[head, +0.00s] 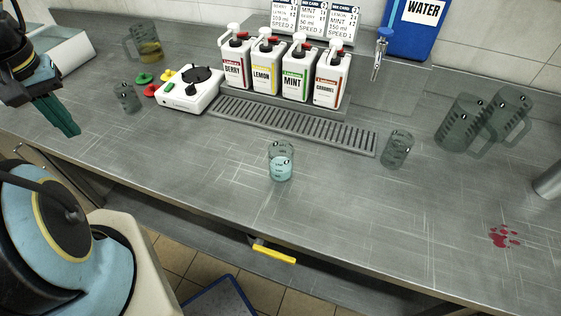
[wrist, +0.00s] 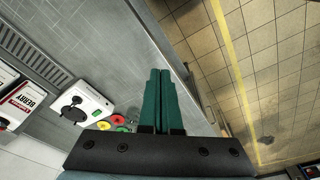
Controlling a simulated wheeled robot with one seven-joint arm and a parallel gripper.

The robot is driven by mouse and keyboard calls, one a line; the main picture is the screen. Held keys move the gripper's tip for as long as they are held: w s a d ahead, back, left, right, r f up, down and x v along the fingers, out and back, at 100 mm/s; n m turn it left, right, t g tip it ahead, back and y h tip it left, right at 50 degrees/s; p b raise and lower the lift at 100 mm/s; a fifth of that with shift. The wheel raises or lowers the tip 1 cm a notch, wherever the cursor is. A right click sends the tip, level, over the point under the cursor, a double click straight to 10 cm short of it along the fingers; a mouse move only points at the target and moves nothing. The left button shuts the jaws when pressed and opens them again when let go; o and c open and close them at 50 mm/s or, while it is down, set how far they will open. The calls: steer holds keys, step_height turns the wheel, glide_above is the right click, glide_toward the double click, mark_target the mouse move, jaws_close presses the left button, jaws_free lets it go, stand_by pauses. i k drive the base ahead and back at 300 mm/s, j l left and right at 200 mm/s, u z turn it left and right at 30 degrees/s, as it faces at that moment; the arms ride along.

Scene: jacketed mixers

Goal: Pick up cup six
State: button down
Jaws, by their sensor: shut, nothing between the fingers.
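Several clear cups stand on the steel counter (head: 330,222). One with pale blue liquid (head: 281,166) is near the front edge at the middle. An empty-looking cup (head: 397,149) stands to its right, and a small one (head: 127,98) is at the left by the white mixer base. Each bears a small round tag, but the numbers are too small to read, so I cannot tell which is cup six. My gripper (head: 72,130) is shut and empty at the far left, near the counter's front edge, apart from the cups; its green fingers (wrist: 160,72) meet in the wrist view.
The mixer base (head: 188,92) has coloured discs (head: 145,78) beside it. Syrup bottles (head: 296,80) stand behind a drain grate (head: 290,125). Two large jugs (head: 458,125) are at the right, another jug (head: 149,48) at back left. A red spill (head: 503,236) lies front right.

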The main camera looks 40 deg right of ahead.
mark_target(282, 153)
steer(key=k+j+z, duration=0.2)
steer(key=z, duration=0.3)
steer(key=k+j+z, duration=0.3)
steer(key=z, duration=0.15)
